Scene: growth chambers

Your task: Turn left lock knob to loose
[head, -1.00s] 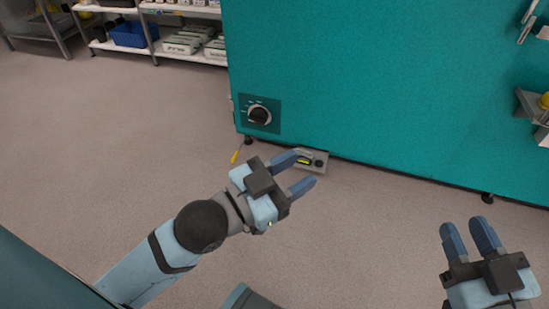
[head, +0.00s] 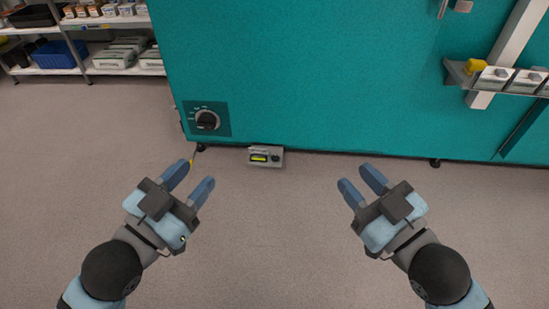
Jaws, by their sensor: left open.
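A black rotary knob (head: 207,121) with a light ring sits on a dark square plate at the lower left corner of the teal chamber (head: 320,75). Its marks are too small to read. My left gripper (head: 190,179) is open and empty, below the knob and apart from it. My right gripper (head: 361,183) is open and empty, well to the right of the knob, in front of the chamber's lower edge. I cannot tell from the view whether this knob is the left lock knob.
A small grey device with a yellow-green display (head: 264,156) sits on the floor against the chamber base. A yellow-tipped item lies partly hidden behind my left fingers. Shelves with a blue bin (head: 57,55) stand at the upper left. A wall shelf (head: 460,74) juts out at right.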

